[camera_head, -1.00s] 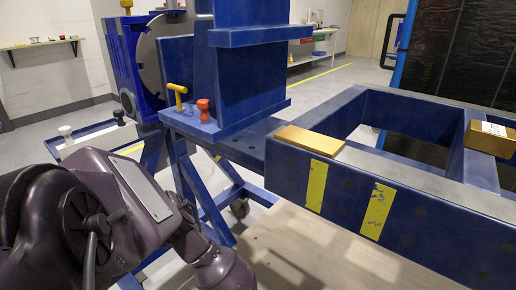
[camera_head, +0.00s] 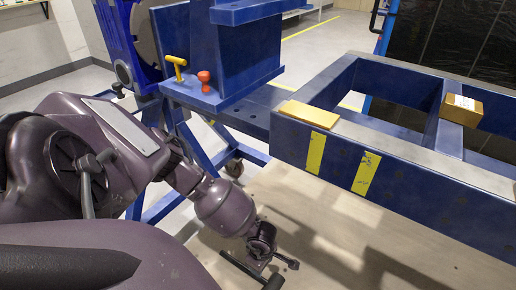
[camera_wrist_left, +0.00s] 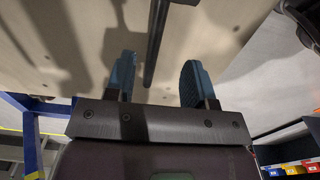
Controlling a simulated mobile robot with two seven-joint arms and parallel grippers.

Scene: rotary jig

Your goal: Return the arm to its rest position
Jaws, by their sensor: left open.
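My left arm (camera_head: 110,150) comes in from the left in the head view. Its gripper (camera_head: 276,272) hangs low near the bottom edge, over the pale wooden surface and in front of the blue jig (camera_head: 290,145). In the left wrist view the gripper (camera_wrist_left: 157,82) shows two blue-padded fingers, spread apart. No held object can be made out. A dark rod (camera_wrist_left: 155,40) shows between and beyond the fingers; I cannot tell what it belongs to. My right gripper is in neither view.
The blue frame carries a yellow block (camera_head: 309,114) and a cardboard box (camera_head: 462,109). A yellow-handled peg (camera_head: 176,67) and a red knob (camera_head: 204,79) stand on the jig's ledge. Coloured bins (camera_wrist_left: 292,170) show at the wrist view's lower right. The pale surface (camera_head: 320,215) looks clear.

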